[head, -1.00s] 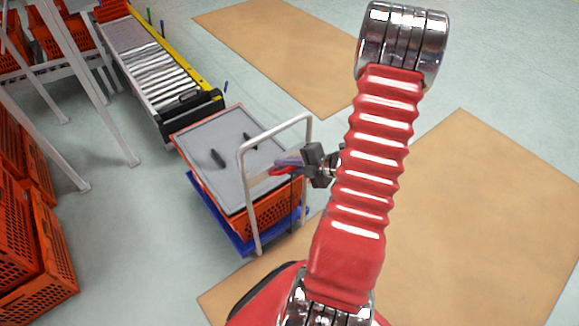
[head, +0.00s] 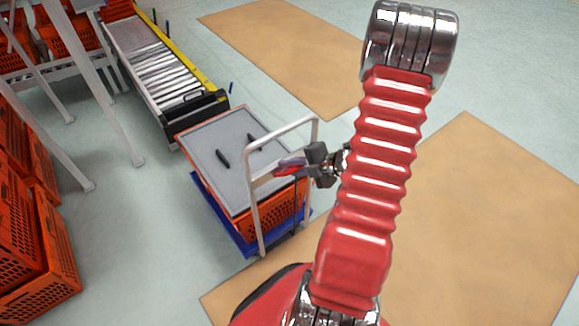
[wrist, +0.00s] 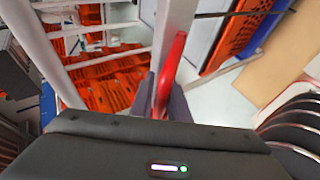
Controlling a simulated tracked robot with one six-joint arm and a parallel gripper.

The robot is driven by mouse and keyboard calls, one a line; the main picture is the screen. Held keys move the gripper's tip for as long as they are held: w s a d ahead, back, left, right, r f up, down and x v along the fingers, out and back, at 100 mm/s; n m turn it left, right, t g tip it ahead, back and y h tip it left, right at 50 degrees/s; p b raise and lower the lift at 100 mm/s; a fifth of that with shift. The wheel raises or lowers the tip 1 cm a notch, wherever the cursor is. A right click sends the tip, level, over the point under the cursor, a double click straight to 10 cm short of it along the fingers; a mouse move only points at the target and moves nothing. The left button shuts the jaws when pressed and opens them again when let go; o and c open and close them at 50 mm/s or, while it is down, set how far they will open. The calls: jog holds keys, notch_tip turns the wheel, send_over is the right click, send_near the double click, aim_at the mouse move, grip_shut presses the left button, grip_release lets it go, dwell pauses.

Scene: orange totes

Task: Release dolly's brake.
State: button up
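The dolly is a blue base (head: 247,242) with a pale push handle (head: 252,215), carrying an orange tote (head: 270,215) with a grey lid. A red brake lever (head: 288,170) sits at the handle's crossbar. It also shows in the wrist view (wrist: 170,65), running up beside the pale handle bar (wrist: 176,25). My gripper (head: 292,164) reaches the lever from the right. In the wrist view its grey fingers (wrist: 164,100) lie close against both sides of the lever's near end, seemingly shut on it. The fingertips are partly hidden by the lever.
A roller conveyor (head: 165,75) with a yellow side rail stands just behind the dolly. Orange crates (head: 25,235) are stacked at the left, near white rack posts (head: 115,90). Tan floor mats (head: 480,210) lie to the right, with open floor around them.

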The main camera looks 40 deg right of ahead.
jog(key=o, duration=0.3)
jog(key=v, duration=1.3)
jog(key=shift+s+r, duration=0.2)
jog(key=shift+s, duration=0.1)
jog(key=shift+n, duration=0.3)
